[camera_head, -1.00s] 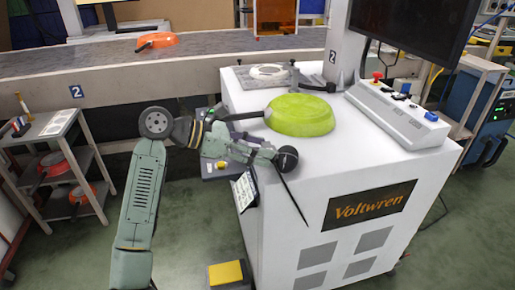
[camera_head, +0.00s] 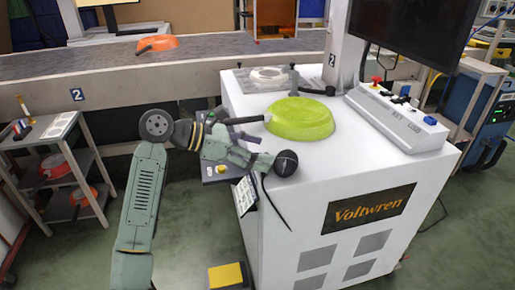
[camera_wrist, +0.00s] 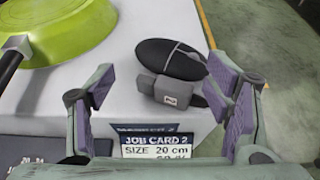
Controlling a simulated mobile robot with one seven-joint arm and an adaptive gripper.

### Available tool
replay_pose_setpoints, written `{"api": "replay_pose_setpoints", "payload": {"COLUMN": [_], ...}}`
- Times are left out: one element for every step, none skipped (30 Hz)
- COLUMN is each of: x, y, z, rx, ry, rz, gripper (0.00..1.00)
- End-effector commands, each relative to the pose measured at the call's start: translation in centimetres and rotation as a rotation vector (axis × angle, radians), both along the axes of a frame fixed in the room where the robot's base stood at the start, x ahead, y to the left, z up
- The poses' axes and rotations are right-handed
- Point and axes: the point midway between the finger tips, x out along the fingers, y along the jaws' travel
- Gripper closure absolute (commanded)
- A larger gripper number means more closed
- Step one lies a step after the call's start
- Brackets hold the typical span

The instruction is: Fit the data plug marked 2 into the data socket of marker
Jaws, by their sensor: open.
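The data plug (camera_wrist: 168,98) is a grey block with a small "2" mark in the wrist view, beside a black rounded body (camera_wrist: 160,54) near the machine's top edge. My gripper (camera_wrist: 164,82) is open. Its left finger is clear of the plug. A grey part next to the plug reaches close to the right finger; I cannot tell if they touch. In the head view my arm (camera_head: 225,148) reaches over the left edge of the white machine (camera_head: 350,170); the plug is not distinct there. I cannot make out the data socket.
A lime-green pan (camera_head: 300,118) sits on the machine, its handle pointing left. A job card marked 2 (camera_wrist: 160,143) is at the machine's edge. A control panel (camera_head: 395,120) and monitor stand right and behind. A conveyor (camera_head: 200,55) runs along the back.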

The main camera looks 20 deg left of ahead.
Motion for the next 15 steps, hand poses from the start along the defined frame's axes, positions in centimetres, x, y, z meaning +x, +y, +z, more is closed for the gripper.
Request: {"api": "replay_pose_setpoints", "payload": {"x": [-0.3, -0.7, -1.2, -1.6, -1.9, -2.4, -2.8, -3.1, -3.6, -3.9, -4.2, -4.6, -4.9, -5.1, -5.3], "y": [0.5, 1.2, 1.9, 2.5, 3.1, 3.8, 4.4, 4.9, 5.6, 6.1, 6.5, 7.1, 7.4, 7.8, 8.2], "z": [0.7, 0.6, 1.0, 1.2, 1.5, 1.9, 2.2, 2.5, 2.9, 3.1, 3.4, 3.7, 3.9, 4.1, 4.3], "rx": [0.000, 0.002, 0.001, 0.003, 0.002, 0.002, 0.002, 0.002, 0.001, 0.002, 0.002, 0.001, 0.001, 0.001, 0.000], "ry": [0.000, 0.000, -0.002, -0.001, 0.000, -0.001, 0.000, -0.001, 0.000, -0.002, -0.001, 0.000, 0.000, 0.000, 0.000], "rz": [0.003, 0.005, 0.005, 0.006, 0.005, 0.005, 0.005, 0.004, 0.003, 0.003, 0.004, 0.003, 0.002, 0.003, 0.003], "gripper": [0.28, 0.28, 0.28, 0.28, 0.28, 0.28, 0.28, 0.28, 0.28, 0.28, 0.28, 0.28, 0.28, 0.28, 0.28]}}
